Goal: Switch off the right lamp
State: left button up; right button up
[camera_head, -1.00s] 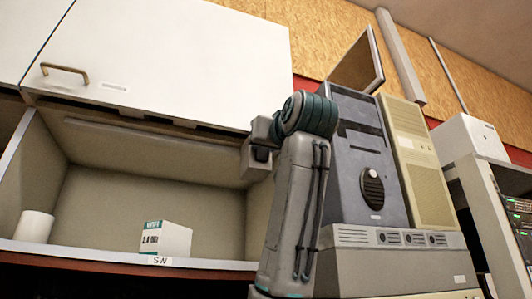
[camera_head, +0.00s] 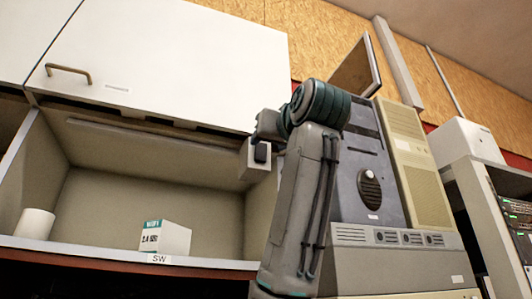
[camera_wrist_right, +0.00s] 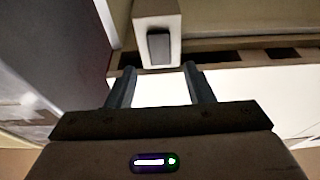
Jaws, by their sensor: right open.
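A pale switch box (camera_head: 246,171) with a dark rocker (camera_head: 261,152) hangs below the right end of the white cabinet. The box (camera_wrist_right: 171,22) and its rocker (camera_wrist_right: 159,47) also show in the right wrist view, just beyond the fingertips. My right gripper (camera_wrist_right: 159,69) is open and empty, its two fingers apart and lined up with the rocker, with no contact visible. In the head view my right gripper (camera_head: 267,125) is beside the box, its fingers unclear. A lamp strip (camera_head: 150,138) runs under the cabinet; no clear glow shows. My left gripper is out of view.
The white cabinet (camera_head: 170,60) hangs above an open shelf. A white cup (camera_head: 35,224) and a small white box (camera_head: 170,238) stand on the shelf. A grey computer tower (camera_head: 358,165) and a beige one (camera_head: 415,150) stand close behind my right arm.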

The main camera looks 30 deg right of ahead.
jog(key=b+v, duration=0.2)
jog(key=v, duration=0.5)
jog(key=shift+b, duration=0.4)
